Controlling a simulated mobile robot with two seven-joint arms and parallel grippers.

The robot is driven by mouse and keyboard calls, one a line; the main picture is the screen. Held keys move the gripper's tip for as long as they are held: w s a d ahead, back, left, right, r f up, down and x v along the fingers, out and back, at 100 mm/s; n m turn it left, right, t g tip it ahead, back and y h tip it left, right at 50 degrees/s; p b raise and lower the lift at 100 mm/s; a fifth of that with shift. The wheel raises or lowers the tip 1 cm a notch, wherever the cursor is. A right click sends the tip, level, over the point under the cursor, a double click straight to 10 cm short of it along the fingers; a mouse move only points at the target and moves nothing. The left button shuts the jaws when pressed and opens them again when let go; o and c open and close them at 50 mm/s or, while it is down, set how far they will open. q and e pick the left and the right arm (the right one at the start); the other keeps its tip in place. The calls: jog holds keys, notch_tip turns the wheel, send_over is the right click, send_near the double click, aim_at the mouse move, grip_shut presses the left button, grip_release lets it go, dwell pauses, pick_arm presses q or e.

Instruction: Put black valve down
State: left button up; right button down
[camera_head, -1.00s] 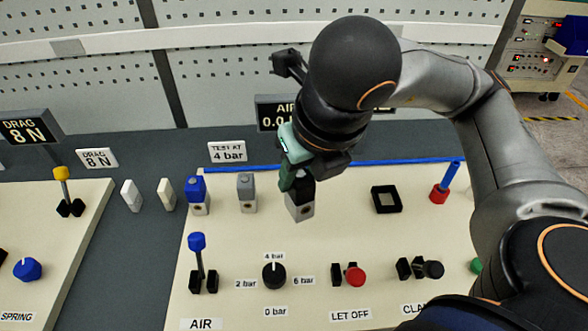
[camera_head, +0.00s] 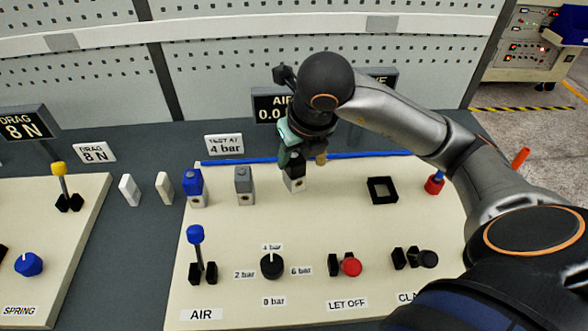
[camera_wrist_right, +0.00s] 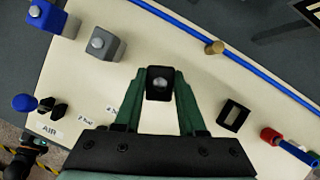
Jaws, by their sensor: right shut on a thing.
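The black valve (camera_head: 294,184) has a black top and a pale body with a round port. It stands upright in line with the blue valve (camera_head: 194,187) and the grey valve (camera_head: 244,186), to their right. I cannot tell whether its base touches the cream panel (camera_head: 330,210). My right gripper (camera_head: 294,161) is shut on its black top from above. In the wrist view the valve's dark top (camera_wrist_right: 159,82) sits between the green fingertips.
A blue tube (camera_head: 380,154) with a brass fitting (camera_head: 321,159) runs behind the valves. A black square frame (camera_head: 383,190) and a red fitting (camera_head: 434,185) lie to the right. A lever (camera_head: 196,250), knob (camera_head: 272,266) and red button (camera_head: 351,267) are in front.

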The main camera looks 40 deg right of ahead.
aim_at(294, 169)
jog(key=shift+w+d+f, duration=0.15)
jog(key=shift+w+f, duration=0.05)
jog(key=shift+f, duration=0.15)
jog(key=f, duration=0.3)
jog(key=shift+w+d+f, duration=0.1)
jog(key=shift+w+f, duration=0.1)
jog(key=shift+f, duration=0.15)
jog(key=shift+c, duration=2.4)
grip_release()
